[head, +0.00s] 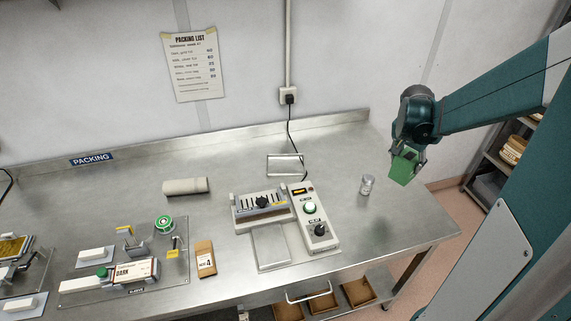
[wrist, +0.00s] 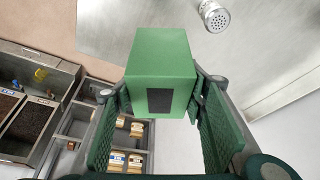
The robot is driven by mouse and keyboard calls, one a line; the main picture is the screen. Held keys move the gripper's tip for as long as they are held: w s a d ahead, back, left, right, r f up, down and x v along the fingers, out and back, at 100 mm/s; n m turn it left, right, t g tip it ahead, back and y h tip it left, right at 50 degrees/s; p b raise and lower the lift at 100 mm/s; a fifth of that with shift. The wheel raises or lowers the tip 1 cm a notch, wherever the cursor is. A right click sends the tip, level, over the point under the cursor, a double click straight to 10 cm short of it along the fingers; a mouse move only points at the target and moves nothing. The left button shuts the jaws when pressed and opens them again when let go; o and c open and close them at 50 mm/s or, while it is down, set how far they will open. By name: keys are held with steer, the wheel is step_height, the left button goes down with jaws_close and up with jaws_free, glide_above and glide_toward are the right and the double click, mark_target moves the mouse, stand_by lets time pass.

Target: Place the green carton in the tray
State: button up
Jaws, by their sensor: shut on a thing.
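The green carton (head: 404,169) is held in my gripper (head: 410,156), in the air near the table's right end. In the wrist view the carton (wrist: 160,62) sits between the two green pads of my gripper (wrist: 158,100), with a dark square on its near face. The pads are shut on its sides. Below it in the wrist view is a grey divided tray (wrist: 74,128) with small tan items in it, partly hidden by the carton and gripper. I cannot tell whether this is the task's tray.
A shaker jar (head: 367,185) stands near the table's (head: 405,230) right end. A sealing machine (head: 262,207) with a control box (head: 312,228) stands mid-table. A shelf rack (head: 490,188) stands beyond the right end. Grey bins (wrist: 28,118) show left in the wrist view.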

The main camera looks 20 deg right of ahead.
steer(key=w+a+n+t+y, duration=0.1)
steer(key=w+a+n, duration=0.1)
steer(key=w+a, duration=0.35)
steer(key=w+a+n, duration=0.2)
steer(key=w+a, duration=0.1)
steer(key=w, duration=0.5)
steer(key=n+t+y, duration=0.2)
steer(key=n+y, duration=0.1)
steer(key=n, duration=0.6)
glide_above(285, 166)
step_height(285, 166, down, 4)
steer(key=shift+w+d+f+p, duration=0.1)
steer(key=shift+f+p, duration=0.3)
steer(key=shift+f, duration=0.3)
step_height(285, 166, down, 6)
steer(key=shift+f, duration=0.15)
steer(key=shift+f, duration=1.85)
